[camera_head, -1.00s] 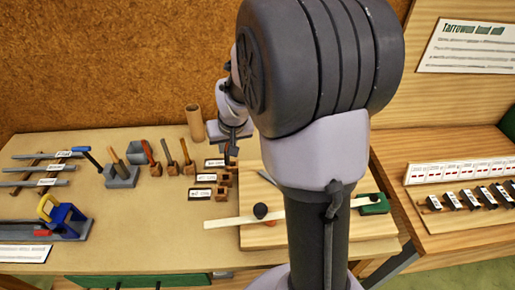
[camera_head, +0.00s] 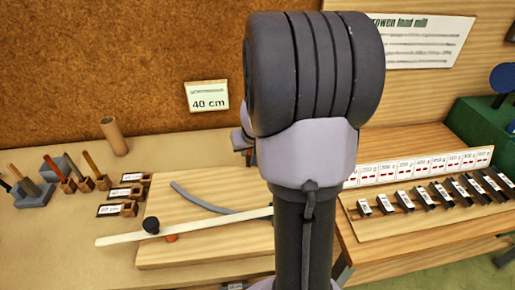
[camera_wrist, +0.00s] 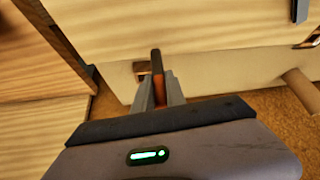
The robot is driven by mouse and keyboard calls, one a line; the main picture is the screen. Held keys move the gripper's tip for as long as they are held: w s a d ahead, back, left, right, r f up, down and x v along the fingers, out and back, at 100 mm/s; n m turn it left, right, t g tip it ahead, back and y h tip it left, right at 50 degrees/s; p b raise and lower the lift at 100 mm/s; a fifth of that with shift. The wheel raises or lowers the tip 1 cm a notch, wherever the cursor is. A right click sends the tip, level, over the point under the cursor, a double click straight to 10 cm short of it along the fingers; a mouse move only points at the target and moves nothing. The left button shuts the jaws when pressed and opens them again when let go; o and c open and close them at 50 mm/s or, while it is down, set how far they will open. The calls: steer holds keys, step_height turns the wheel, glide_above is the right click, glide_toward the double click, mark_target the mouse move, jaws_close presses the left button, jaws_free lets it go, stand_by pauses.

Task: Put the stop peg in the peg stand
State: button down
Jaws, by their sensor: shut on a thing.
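My gripper (camera_wrist: 158,92) shows in the wrist view, its two grey fingers shut on a thin dark-brown and orange piece (camera_wrist: 156,65), which looks like the stop peg. The piece sticks out past the fingertips; its lower part is hidden between them. In the head view my arm hides the gripper and the piece. Several small brown wooden blocks with labels (camera_head: 129,208) stand at the left edge of the light board in the head view. I cannot tell which thing is the peg stand.
A wooden board (camera_head: 190,255) carries a curved grey strip (camera_head: 200,200) and a pale stick (camera_head: 115,239) with a black knob (camera_head: 151,225). A brown tube (camera_head: 114,136) and tools in blocks stand left. A rack of black labelled blocks (camera_head: 424,196) lies right. Bare tabletop shows at front left.

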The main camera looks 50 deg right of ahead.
steer(key=w+d+f+b, duration=0.1)
steer(key=d, duration=0.1)
steer(key=w+d+f+b, duration=0.1)
steer(key=d+f, duration=0.1)
steer(key=d, duration=0.1)
steer(key=w+d+f+b, duration=0.1)
steer(key=w+d, duration=0.1)
steer(key=shift+w+d+f, duration=0.1)
steer(key=shift+d+f, duration=0.25)
steer(key=shift+r, duration=0.2)
steer(key=c, duration=1.8)
jaws_free()
steer(key=shift+f, duration=0.2)
steer(key=o, duration=0.4)
steer(key=shift+o, duration=0.2)
steer(key=shift+r, duration=0.1)
